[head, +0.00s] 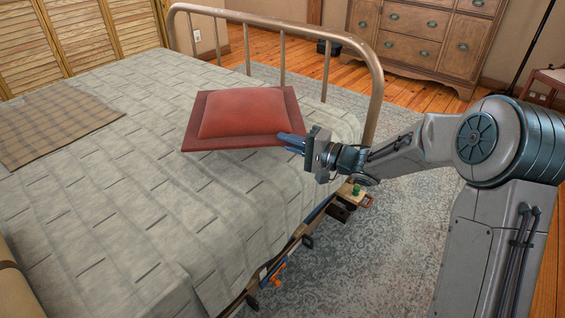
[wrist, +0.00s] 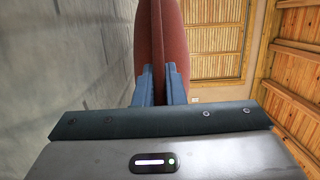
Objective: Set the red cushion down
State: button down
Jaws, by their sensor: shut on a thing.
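The red cushion (head: 243,117) is square with a flat border and a raised middle. In the head view it is over the foot end of the bed (head: 130,200), close to the metal footboard. My gripper (head: 291,141) is shut on the cushion's right edge. In the wrist view the cushion (wrist: 161,45) shows edge-on between the two blue fingers (wrist: 160,85). I cannot tell whether the cushion's underside touches the quilt or hangs just above it.
A folded plaid blanket (head: 50,125) lies on the bed at the left. The metal footboard (head: 377,95) rises behind the cushion. A wooden dresser (head: 425,35) stands at the back. The middle of the quilt is clear. A grey rug (head: 385,245) covers the floor beside the bed.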

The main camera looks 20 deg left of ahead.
jog(key=shift+w+a+f, duration=0.3)
jog(key=shift+a+f, duration=0.1)
jog(key=shift+a, duration=0.2)
notch_tip(320, 180, down, 4)
jog(key=b, duration=0.3)
jog(key=shift+r, duration=0.1)
jog(key=c, duration=1.5)
grip_release()
jog(key=shift+f, duration=0.2)
